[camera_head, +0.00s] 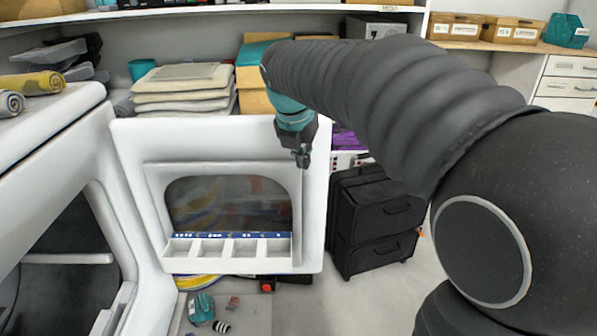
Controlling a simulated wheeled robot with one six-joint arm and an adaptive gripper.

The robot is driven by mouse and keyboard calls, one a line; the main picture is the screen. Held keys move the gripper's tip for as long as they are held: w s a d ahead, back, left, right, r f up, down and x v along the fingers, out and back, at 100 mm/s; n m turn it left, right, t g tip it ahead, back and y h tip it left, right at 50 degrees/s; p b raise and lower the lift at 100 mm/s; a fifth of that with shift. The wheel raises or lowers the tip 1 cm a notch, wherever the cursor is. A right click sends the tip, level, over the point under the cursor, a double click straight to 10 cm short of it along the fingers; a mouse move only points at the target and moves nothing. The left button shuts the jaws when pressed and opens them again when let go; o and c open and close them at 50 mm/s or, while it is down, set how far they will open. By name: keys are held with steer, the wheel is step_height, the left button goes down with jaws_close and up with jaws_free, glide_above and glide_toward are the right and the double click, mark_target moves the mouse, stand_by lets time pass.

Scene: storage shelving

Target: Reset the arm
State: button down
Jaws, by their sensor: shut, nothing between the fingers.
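My gripper (302,158) hangs at the end of my dark, ribbed arm, pointing down near the upper right part of a white panel door. Its fingers look small and closed, with nothing seen between them. The arm reaches in from the right side and bends down at a teal wrist. The white door (135,150) stands open from the white machine at left. It has a dark window (228,203) and a tray of small compartments (240,248) along its bottom. I cannot tell whether the gripper touches the door or hangs in front of it.
Black suitcases (378,220) stand on the floor right of the door. A teal item (201,309) and small objects lie on the floor below it. Shelves behind hold folded cloths (185,90) and boxes (455,27). Bare floor (360,295) shows at lower middle.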

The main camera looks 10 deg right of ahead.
steer(key=s+d+f+m, duration=0.1)
steer(key=s+f+m, duration=0.2)
steer(key=s+m, duration=0.5)
steer(key=s+d+f+m+t+y, duration=0.1)
steer(key=s+d+f+m, duration=0.1)
steer(key=s+m, duration=0.7)
steer(key=s+d+f+m+y, duration=0.1)
steer(key=s+f+m, duration=0.3)
steer(key=s+m, duration=0.5)
steer(key=d+m, duration=0.1)
steer(key=m, duration=0.3)
steer(key=shift+t, duration=0.4)
steer(key=shift+a, duration=0.1)
